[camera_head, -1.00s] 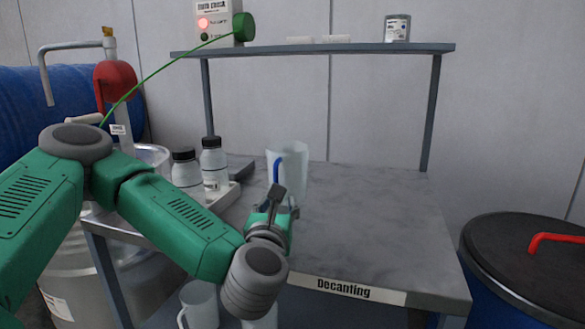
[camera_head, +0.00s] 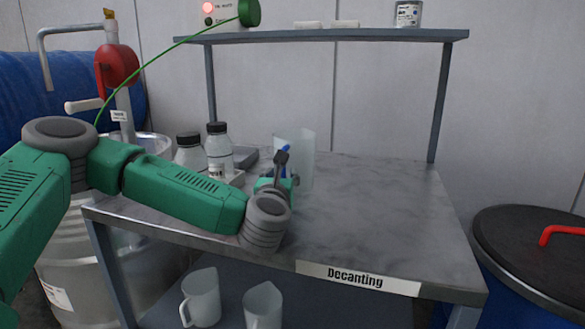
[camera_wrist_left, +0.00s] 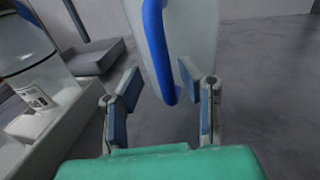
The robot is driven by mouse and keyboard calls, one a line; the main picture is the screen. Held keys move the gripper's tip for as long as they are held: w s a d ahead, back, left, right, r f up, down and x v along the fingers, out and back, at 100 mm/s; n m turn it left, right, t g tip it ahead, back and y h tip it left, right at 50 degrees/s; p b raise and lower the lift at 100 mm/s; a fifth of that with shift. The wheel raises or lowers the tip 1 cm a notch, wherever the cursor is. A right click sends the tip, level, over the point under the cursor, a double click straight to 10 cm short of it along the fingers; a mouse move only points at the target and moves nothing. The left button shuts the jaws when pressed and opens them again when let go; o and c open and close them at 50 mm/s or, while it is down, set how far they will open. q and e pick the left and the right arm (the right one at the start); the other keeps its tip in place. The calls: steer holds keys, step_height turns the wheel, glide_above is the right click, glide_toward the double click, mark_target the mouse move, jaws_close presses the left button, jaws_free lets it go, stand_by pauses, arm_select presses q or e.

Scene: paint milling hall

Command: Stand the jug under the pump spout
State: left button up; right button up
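The translucent jug (camera_head: 304,155) stands upright on the bench, its blue handle towards me. In the left wrist view the handle (camera_wrist_left: 157,45) hangs at the mouth of my left gripper (camera_wrist_left: 162,98). The fingers are open, one on each side of the handle's lower end, with gaps showing. In the head view my left gripper (camera_head: 277,178) covers most of the handle. The pump (camera_head: 117,66), red with a grey pipe, stands on a steel drum at the left. Its spout (camera_head: 46,72) bends down at the far left. My right gripper is out of view.
Two dark-capped bottles (camera_head: 219,150) stand in a tray left of the jug. Two more jugs (camera_head: 202,297) stand on the lower shelf. A raised shelf (camera_head: 330,36) spans the back. The bench's right half (camera_head: 385,210) is clear. A dark-lidded drum (camera_head: 520,250) stands right.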

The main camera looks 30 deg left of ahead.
arm_select(q)
steer(key=shift+a, duration=0.15)
steer(key=c, duration=0.5)
jaws_close()
steer(key=shift+d, duration=0.3)
jaws_free()
steer(key=shift+d+r, duration=0.1)
steer(key=shift+d, duration=0.15)
steer(key=o, duration=0.5)
steer(key=shift+d, duration=0.2)
